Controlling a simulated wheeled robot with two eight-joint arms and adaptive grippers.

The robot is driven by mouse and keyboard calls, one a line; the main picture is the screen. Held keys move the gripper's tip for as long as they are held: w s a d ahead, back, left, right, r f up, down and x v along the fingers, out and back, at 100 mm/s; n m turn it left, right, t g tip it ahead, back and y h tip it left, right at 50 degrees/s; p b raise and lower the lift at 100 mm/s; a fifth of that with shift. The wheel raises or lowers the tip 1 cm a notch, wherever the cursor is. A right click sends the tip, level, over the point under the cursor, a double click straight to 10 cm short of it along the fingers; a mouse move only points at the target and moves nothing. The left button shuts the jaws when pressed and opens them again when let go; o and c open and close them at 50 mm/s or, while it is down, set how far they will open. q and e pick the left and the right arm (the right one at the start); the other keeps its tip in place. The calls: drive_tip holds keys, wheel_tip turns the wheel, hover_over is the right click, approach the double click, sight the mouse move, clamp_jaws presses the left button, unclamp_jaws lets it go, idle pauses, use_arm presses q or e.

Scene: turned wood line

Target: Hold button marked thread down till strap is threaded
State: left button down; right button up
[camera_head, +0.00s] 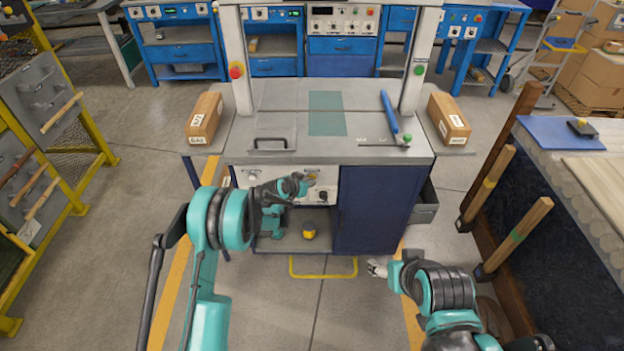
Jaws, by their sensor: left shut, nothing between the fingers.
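The strapping machine (370,157) stands ahead of me with a grey top and an arch over it. Its pale control panel (329,200) is on the front, below the top. The panel carries a dark knob and other small controls. The lettering is too small to read, so I cannot tell which button is marked thread. My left gripper (305,184) is shut and empty, right in front of the panel. It hides part of the panel, and I cannot tell whether it touches a button. My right gripper (376,268) is low, in front of the cabinet, well away from the panel; its fingers are unclear.
Cartons flank the machine, one at left (204,118) and one at right (448,118). A blue bar (389,111) lies on the top. A yellow-and-black object (309,230) sits on the lower shelf. A yellow floor loop (323,275) is in front. Wooden posts (515,238) stand at right.

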use_arm(q)
drive_tip(key=shift+s, duration=0.1)
idle(0.5)
drive_tip(key=shift+s, duration=0.7)
drive_tip(key=shift+s, duration=2.5)
drive_tip(key=s+a+r+n+y, duration=0.1)
drive_tip(key=s+a+r, duration=0.4)
drive_tip(key=r, duration=0.4)
drive_tip(key=s+a+r+n+y, duration=0.1)
drive_tip(key=s+a+r, duration=0.2)
drive_tip(key=s+r, duration=0.55)
drive_tip(key=s+a+r+n+g+y, duration=0.1)
drive_tip(key=s+a, duration=0.3)
drive_tip(key=s, duration=0.8)
drive_tip(key=s+a+r+n+g+y, duration=0.1)
drive_tip(key=s+a, duration=0.4)
drive_tip(key=s, duration=0.7)
drive_tip(key=shift+a+r+n+y, duration=0.15)
drive_tip(key=shift+r+n+y, duration=0.4)
drive_tip(key=shift+n+y, duration=0.35)
